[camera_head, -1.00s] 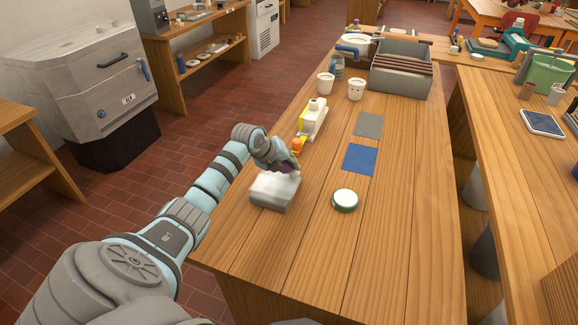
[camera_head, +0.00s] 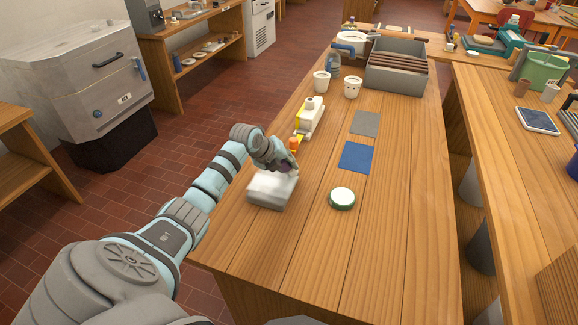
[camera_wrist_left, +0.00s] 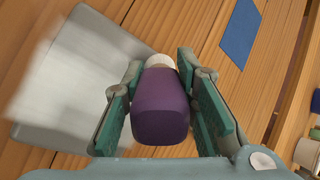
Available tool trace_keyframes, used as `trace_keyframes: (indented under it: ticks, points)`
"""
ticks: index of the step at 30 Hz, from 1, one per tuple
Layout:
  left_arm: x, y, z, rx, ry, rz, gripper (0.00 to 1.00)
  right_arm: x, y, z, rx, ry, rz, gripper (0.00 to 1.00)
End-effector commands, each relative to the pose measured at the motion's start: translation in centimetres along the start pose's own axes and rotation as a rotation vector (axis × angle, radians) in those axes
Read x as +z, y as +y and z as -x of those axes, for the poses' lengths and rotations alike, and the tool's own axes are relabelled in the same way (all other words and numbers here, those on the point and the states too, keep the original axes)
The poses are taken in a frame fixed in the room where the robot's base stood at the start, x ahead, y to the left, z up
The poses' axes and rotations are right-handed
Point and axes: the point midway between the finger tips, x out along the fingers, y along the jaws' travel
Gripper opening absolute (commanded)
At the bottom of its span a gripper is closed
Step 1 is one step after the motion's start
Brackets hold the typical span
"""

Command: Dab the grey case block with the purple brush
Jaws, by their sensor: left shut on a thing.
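The grey case block (camera_head: 268,191) lies on the wooden bench near its left edge. It fills the left of the left wrist view (camera_wrist_left: 62,120), with a blurred whitish area over its left part. My left gripper (camera_head: 287,168) is at the block's far right corner. It is shut on the purple brush (camera_wrist_left: 161,105), whose thick purple handle sits between the two finger pads. A pale band shows at the brush's far end; its tip is hidden. I cannot tell whether the brush touches the block. My right gripper is not in view.
A round green-rimmed white lid (camera_head: 342,198) lies right of the block. Behind are a blue square (camera_head: 357,156), a grey square (camera_head: 365,123), a white and yellow bottle-like object (camera_head: 309,118), two cups and a grey crate (camera_head: 398,78). The bench's front right is clear.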

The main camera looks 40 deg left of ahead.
Motion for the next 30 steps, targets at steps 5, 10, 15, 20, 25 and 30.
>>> trace_keyframes:
  ticks: [5,10,15,20,25,30]
  points:
    - [0.3,0.3,0.1,0.0,0.0,0.001,0.0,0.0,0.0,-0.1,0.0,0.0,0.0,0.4]
    - [0.3,0.2,0.1,-0.001,0.0,0.0,0.0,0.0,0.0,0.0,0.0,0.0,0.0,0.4]
    - [-0.2,-0.3,0.0,-0.002,0.001,0.0,0.0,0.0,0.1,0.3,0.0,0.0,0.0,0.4]
    - [-0.9,-1.1,-0.3,-0.002,0.001,0.0,0.0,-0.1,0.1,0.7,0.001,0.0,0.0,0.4]
    - [-1.1,-1.1,-0.4,-0.001,0.0,0.0,0.0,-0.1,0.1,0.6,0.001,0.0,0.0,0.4]
    - [-1.0,-1.0,-0.4,0.0,0.0,0.0,0.0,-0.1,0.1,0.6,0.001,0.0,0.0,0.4]
